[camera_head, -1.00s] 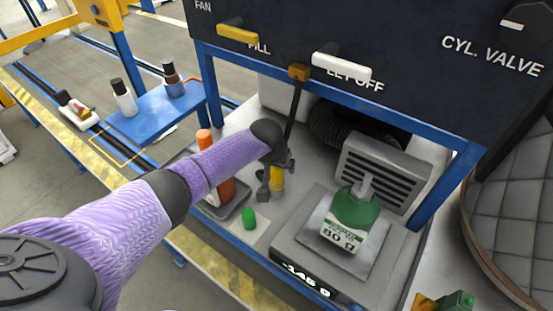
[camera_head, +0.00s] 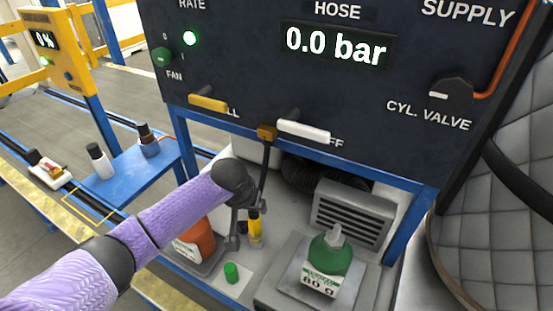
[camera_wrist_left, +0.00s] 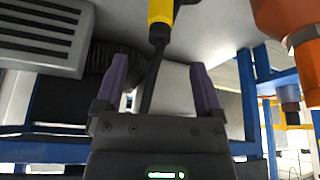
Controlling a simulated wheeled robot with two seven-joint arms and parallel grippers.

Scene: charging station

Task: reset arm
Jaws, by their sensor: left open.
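My left arm comes in from the left in the head view, with its gripper (camera_head: 243,222) pointing down beside the yellow nozzle (camera_head: 254,228). In the left wrist view the open fingers (camera_wrist_left: 158,75) stand apart on either side of a black hose (camera_wrist_left: 152,80). The yellow part of the nozzle (camera_wrist_left: 160,14) lies just beyond the fingertips. The fingers do not appear to touch the hose. My right gripper is not in view.
A panel (camera_head: 300,90) with levers hangs above the bench. A green bottle (camera_head: 330,265) stands on the scale (camera_head: 270,290). An orange bottle (camera_head: 197,240) stands in a tray left of the nozzle. A blue side shelf (camera_head: 125,178) holds two small bottles.

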